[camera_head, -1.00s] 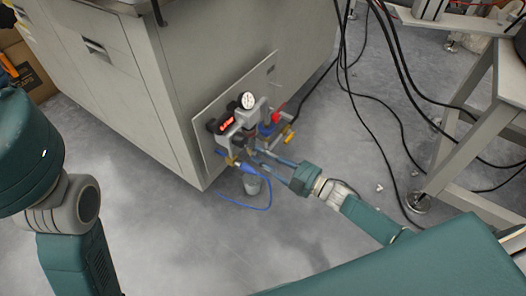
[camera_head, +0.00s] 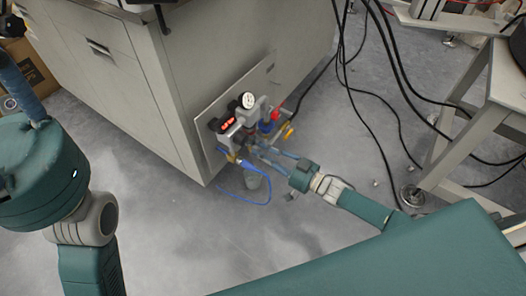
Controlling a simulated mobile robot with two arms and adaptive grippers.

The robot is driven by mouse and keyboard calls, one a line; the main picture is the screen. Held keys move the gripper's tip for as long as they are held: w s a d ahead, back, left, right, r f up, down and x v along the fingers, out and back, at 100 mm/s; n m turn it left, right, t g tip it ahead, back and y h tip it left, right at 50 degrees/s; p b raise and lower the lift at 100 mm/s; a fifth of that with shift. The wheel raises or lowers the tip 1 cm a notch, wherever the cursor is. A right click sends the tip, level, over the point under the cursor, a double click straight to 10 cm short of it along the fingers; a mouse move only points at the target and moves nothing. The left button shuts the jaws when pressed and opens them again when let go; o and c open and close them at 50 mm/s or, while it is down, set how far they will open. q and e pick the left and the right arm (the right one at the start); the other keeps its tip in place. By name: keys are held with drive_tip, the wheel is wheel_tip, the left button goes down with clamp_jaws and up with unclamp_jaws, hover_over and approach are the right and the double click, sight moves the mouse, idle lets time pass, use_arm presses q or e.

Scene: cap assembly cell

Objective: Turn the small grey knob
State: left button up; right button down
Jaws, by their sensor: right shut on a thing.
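A pneumatic panel is fixed low on the side of the grey cabinet, with a round white gauge (camera_head: 248,100), a red digital display (camera_head: 228,124) and a grey valve body. My right gripper (camera_head: 264,153) reaches in from the lower right, its fingers at the lower part of this unit. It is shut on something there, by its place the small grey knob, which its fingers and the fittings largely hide. My left arm shows at the left edge, but its gripper is out of the picture.
A red knob (camera_head: 275,115) and a brass fitting (camera_head: 287,131) sit close to my right fingers. Black cables hang at the right beside a metal stand (camera_head: 470,125).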

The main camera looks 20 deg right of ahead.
drive_tip(key=shift+m, duration=1)
drive_tip(key=c, duration=1.6)
unclamp_jaws()
drive_tip(key=shift+r, duration=0.1)
drive_tip(key=shift+o, duration=0.2)
drive_tip(key=shift+d, duration=0.1)
drive_tip(key=shift+s+d, duration=0.1)
drive_tip(key=shift+s, duration=0.1)
drive_tip(key=v, duration=1.1)
drive_tip(key=shift+s+d, duration=0.2)
